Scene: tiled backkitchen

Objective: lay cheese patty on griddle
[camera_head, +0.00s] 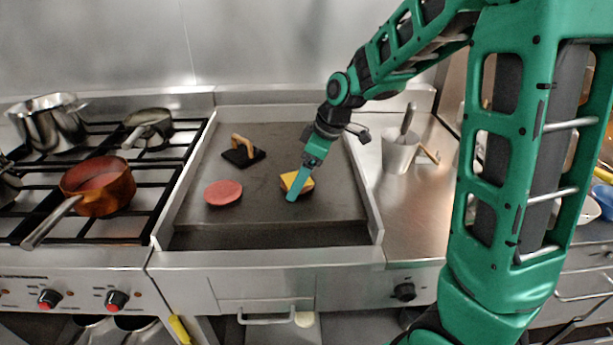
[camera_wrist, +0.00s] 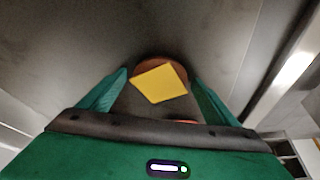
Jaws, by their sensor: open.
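The cheese patty (camera_head: 297,181), a brown patty with a yellow square slice on top, lies on the dark griddle (camera_head: 262,212), right of its middle. In the wrist view the cheese patty (camera_wrist: 159,83) is at the upper middle, just beyond and between the tips of my fingers. My gripper (camera_head: 293,197) points down at the patty, and one green finger hides part of it in the head view. In the wrist view my gripper (camera_wrist: 158,88) is open, with a finger on each side of the patty. I cannot tell whether the fingers touch it.
A plain pink patty (camera_head: 223,192) lies on the griddle to the left. A black press with a wooden handle (camera_head: 243,152) sits behind it. The stove with a copper pan (camera_head: 98,187) is at left. A metal container (camera_head: 400,152) stands on the right counter.

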